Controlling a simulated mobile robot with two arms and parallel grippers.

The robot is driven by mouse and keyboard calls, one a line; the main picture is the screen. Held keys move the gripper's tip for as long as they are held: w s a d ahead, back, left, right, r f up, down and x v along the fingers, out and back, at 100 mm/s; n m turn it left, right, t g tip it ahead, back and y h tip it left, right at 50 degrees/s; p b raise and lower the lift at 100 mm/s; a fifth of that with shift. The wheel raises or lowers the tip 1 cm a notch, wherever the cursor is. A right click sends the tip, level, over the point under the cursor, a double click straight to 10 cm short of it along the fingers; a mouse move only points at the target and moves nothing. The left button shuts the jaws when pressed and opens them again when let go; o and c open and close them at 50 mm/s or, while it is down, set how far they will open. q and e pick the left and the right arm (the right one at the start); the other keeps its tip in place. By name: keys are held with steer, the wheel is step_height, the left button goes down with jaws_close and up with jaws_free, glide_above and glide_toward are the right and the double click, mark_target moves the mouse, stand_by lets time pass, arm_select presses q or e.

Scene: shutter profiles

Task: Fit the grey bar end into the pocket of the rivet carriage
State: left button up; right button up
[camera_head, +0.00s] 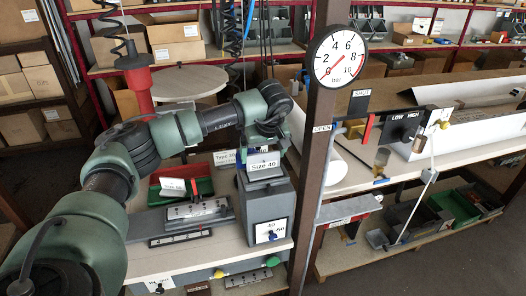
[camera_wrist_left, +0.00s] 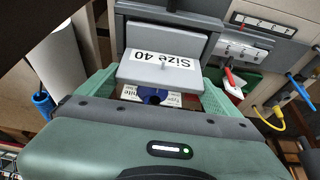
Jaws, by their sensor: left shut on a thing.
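My left gripper (camera_head: 262,148) reaches down from above over a tall grey box-like machine (camera_head: 264,205). It is shut on a grey piece labelled "Size 40" (camera_head: 263,162), at the machine's top. In the left wrist view this piece (camera_wrist_left: 158,72) lies between the green fingers, in front of the grey machine (camera_wrist_left: 165,38). Whether the piece touches the machine is unclear. A grey metal bar with small holes (camera_head: 198,209) lies left of the machine. I cannot tell for sure which part is the rivet carriage or its pocket. My right gripper is not in view.
Green and red bins (camera_head: 186,188) stand behind the metal bar. A brown post (camera_head: 314,150) with a round pressure gauge (camera_head: 340,56) rises just right of the machine. A second bench (camera_head: 400,172) lies beyond it. The front-left bench top (camera_head: 165,262) has some bare room.

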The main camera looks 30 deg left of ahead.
arm_select(q)
steer(key=shift+f, duration=0.1)
steer(key=o, duration=1.2)
steer(key=shift+c, duration=0.2)
steer(key=shift+r, duration=0.2)
steer(key=shift+d+r, duration=0.1)
steer(key=shift+r, duration=0.15)
steer(key=b+v, duration=0.3)
steer(key=v, duration=0.8)
steer(key=shift+s+r, duration=0.2)
steer(key=shift+f, duration=0.1)
